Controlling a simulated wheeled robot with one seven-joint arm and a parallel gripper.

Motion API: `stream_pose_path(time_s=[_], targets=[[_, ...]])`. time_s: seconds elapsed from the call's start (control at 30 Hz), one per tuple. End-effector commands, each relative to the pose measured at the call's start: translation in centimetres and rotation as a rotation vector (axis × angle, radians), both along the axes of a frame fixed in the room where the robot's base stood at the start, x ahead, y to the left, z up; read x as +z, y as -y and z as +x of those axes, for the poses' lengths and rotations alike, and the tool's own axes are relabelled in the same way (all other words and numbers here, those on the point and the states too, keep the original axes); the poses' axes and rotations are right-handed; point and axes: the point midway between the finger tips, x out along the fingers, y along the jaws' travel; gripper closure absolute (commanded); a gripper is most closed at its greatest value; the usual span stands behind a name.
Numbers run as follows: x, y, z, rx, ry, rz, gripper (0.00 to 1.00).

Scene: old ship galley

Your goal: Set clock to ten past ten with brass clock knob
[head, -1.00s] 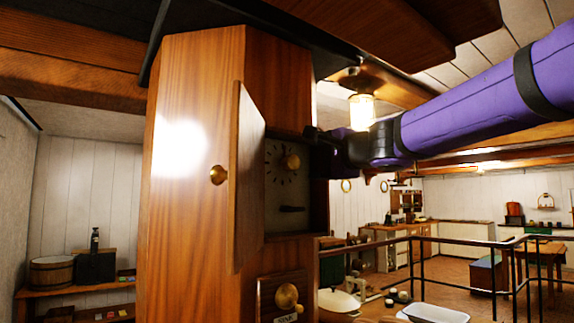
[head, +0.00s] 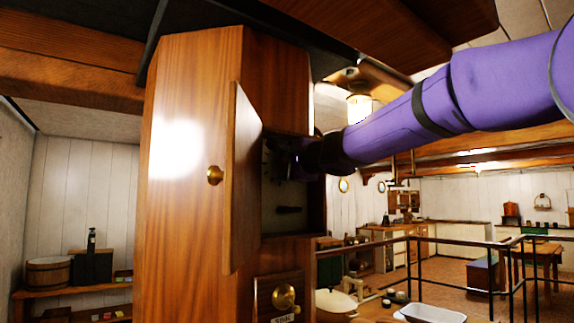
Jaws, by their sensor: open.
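The clock stands in a tall wooden case (head: 185,110) with its door (head: 244,180) swung open toward me. The clock face (head: 268,165) shows only in part at its left edge; the hands and the brass knob on it are hidden behind my gripper. My gripper (head: 290,163) reaches from the right into the case opening, in front of the face, where it is dark. Its jaws are open, and I cannot tell whether they touch the knob. A dark handle-like piece (head: 288,210) sits below the face.
A brass knob (head: 284,296) on a panel with a label is lower on the case. The open door with its round knob (head: 214,175) stands left of the opening. A lit lamp (head: 360,106) hangs behind my arm. A railing (head: 460,239) runs at right.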

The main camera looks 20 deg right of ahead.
Motion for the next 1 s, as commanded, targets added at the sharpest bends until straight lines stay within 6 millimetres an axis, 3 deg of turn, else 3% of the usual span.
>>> stream_pose_path(time_s=[0.23,0.43,0.77,1.0], targets=[[-0.01,0.00,0.03,0.000,0.000,0.000,0.33],[-0.01,0.01,0.02,0.000,0.000,0.000,0.79],[-0.03,0.01,0.02,0.000,-0.011,0.031,0.80],[-0.05,0.02,0.03,-0.001,-0.051,0.154,0.80]])
